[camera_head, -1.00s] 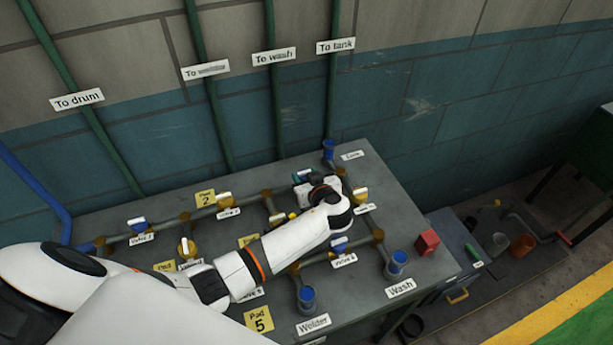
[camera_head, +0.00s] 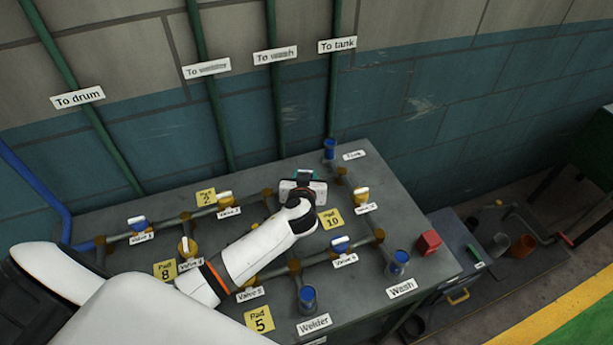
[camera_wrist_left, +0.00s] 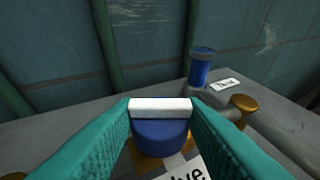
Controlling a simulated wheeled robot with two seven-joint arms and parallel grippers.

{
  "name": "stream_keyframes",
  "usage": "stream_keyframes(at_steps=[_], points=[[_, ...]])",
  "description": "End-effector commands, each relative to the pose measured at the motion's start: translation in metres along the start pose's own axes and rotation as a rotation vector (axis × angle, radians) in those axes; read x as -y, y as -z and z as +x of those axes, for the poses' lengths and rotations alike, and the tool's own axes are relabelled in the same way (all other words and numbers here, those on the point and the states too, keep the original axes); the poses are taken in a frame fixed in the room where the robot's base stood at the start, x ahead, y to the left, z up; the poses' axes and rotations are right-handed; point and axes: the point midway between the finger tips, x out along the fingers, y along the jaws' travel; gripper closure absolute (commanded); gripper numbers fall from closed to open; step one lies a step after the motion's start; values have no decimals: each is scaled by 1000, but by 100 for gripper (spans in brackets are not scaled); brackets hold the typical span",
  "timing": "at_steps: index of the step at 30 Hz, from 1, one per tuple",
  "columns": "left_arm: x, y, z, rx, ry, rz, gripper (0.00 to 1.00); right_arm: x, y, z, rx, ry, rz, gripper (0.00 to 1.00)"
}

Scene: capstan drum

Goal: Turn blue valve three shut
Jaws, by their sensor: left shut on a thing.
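Valve three is taken to be the round blue valve (camera_wrist_left: 160,132) with a white bar handle (camera_wrist_left: 162,106) in the left wrist view. Its label is cut off there, so the number cannot be read. My left gripper (camera_head: 304,174) is over the back pipe in the head view, hiding the valve there. In the wrist view its teal fingers (camera_wrist_left: 160,104) are shut on the white handle, one on each side. The handle lies left to right between the fingers. My right gripper is not in view.
Blue valve 1 (camera_head: 138,226) and blue valve 6 (camera_head: 339,244) sit on the same pipework, with yellow valves between. A blue-capped tank outlet (camera_head: 330,149) stands behind right. A red block (camera_head: 428,242) lies at the table's right edge. The wall (camera_head: 400,110) is close behind.

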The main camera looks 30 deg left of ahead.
Motion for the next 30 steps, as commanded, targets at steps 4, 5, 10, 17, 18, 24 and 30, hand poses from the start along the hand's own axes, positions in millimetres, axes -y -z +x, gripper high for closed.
stream_keyframes(at_steps=[4, 5, 10, 17, 18, 24, 30], points=[[-5, 0, -1, -3, 127, 56, 86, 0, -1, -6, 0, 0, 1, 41], [-5, -1, -1, -3, 154, 68, 86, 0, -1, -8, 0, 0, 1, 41], [-8, -3, 0, -3, 303, 131, 86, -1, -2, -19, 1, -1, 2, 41], [-12, -4, 2, -2, 503, 220, 86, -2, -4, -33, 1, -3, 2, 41], [-12, -4, 3, -1, 538, 236, 86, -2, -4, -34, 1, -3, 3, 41], [-14, -4, 6, 0, 697, 302, 86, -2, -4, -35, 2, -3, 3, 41], [-15, -4, 9, 1, 837, 358, 86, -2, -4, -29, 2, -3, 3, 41]])
